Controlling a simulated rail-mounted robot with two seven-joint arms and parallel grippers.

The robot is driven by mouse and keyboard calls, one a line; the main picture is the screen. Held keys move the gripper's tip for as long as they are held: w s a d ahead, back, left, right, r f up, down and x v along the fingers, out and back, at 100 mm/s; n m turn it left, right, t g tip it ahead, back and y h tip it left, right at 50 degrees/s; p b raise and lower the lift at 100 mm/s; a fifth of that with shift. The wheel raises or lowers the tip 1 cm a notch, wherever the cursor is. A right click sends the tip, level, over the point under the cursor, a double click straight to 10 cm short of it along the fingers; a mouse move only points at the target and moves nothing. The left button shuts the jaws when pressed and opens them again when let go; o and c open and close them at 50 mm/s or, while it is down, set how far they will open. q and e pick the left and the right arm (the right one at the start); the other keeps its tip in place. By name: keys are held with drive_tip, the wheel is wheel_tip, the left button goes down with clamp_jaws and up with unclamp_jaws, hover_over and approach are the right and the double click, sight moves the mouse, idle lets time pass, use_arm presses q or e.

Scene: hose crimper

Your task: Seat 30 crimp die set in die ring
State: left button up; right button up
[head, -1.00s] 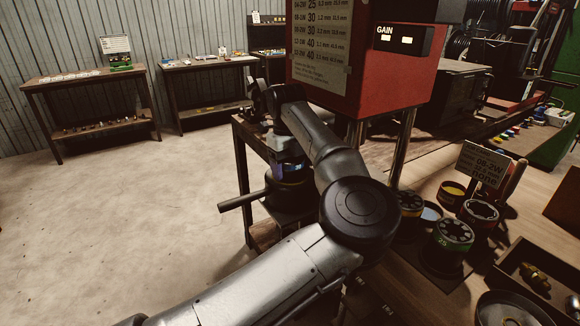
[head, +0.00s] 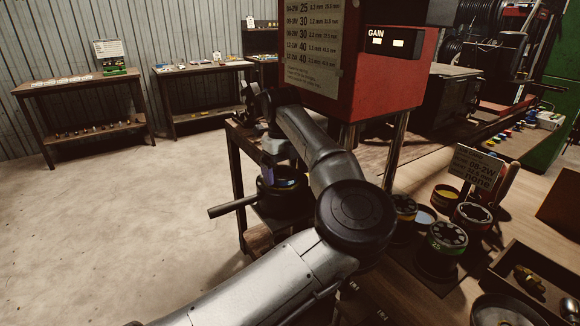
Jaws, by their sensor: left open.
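My left gripper (head: 270,170) points down at the end of the arm, left of the red crimper (head: 375,60). It is open, just above a dark round part with a blue band (head: 287,183). That part sits low in or on a dark round body (head: 283,205) with a side handle (head: 232,205). No number shows on it, so I cannot tell whether this is the 30 die set in the die ring. My arm partly hides this area. Whether the fingers touch the part is unclear. My right gripper is not in view.
On the right bench stand a green-banded die set marked 25 (head: 447,238), a yellow-banded one (head: 404,206), another die set (head: 472,215) and a sign (head: 475,168). A tray (head: 505,262) holds brass fittings. Open floor (head: 120,230) lies left.

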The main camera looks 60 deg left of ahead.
use_arm(q)
drive_tip(key=shift+s+a+f, duration=0.1)
drive_tip(key=shift+a+f, duration=0.1)
drive_tip(key=shift+f, duration=0.6)
drive_tip(key=shift+s+a+f, duration=0.1)
drive_tip(key=shift+a+f, duration=0.05)
drive_tip(key=shift+f, duration=0.6)
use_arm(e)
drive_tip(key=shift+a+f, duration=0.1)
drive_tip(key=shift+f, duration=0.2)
use_arm(q)
drive_tip(key=shift+r, duration=0.25)
wheel_tip(320, 180, up, 16)
drive_tip(key=p, duration=0.6)
drive_tip(key=shift+a+r, duration=0.15)
drive_tip(key=shift+a, duration=0.25)
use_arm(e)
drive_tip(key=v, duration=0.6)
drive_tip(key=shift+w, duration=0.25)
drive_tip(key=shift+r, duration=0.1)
